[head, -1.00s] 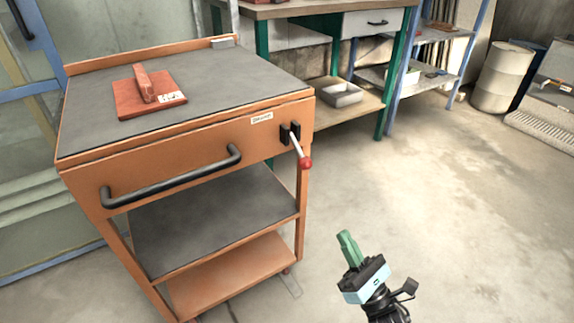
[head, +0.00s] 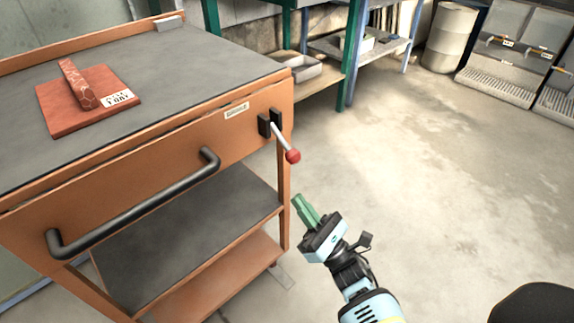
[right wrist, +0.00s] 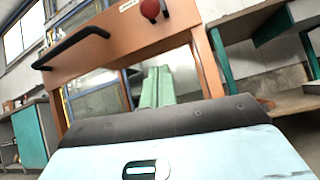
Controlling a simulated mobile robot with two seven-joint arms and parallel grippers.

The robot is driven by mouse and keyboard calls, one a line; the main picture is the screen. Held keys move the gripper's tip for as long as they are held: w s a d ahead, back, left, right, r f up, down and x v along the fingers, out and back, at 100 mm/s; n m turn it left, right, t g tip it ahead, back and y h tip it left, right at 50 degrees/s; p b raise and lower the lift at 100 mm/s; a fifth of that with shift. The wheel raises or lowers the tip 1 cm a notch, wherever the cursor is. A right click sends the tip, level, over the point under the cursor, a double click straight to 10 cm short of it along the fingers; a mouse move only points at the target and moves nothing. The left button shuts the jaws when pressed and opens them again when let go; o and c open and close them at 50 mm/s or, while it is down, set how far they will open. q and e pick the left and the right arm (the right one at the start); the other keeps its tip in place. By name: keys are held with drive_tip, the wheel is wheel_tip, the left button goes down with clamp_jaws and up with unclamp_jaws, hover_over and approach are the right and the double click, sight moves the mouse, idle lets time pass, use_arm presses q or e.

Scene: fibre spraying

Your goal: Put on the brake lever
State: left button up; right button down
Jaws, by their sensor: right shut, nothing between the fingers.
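The brake lever (head: 281,137) is a short pale rod with a red ball knob (head: 293,156), on a black bracket (head: 269,123) on the front of the orange trolley (head: 150,165). The rod slopes down to the right from the bracket. My right gripper (head: 304,206), with green fingers, is shut and empty, below the knob and apart from it. In the right wrist view its fingers (right wrist: 156,88) point toward the trolley, and the red knob (right wrist: 150,9) shows at the top edge. My left gripper is not in view.
A black handle bar (head: 135,205) sticks out from the trolley front, left of the lever. A red float with a wooden grip (head: 88,100) lies on the trolley top. The floor (head: 450,190) to the right is clear. A workbench and a pale drum (head: 450,37) stand behind.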

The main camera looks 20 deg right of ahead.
sight(283, 142)
drive_tip(key=x, duration=1)
drive_tip(key=s+d+r, duration=0.1)
drive_tip(key=s+r+p, duration=0.1)
drive_tip(key=shift+s+d+p, duration=0.3)
drive_tip(key=shift+s+d, duration=0.1)
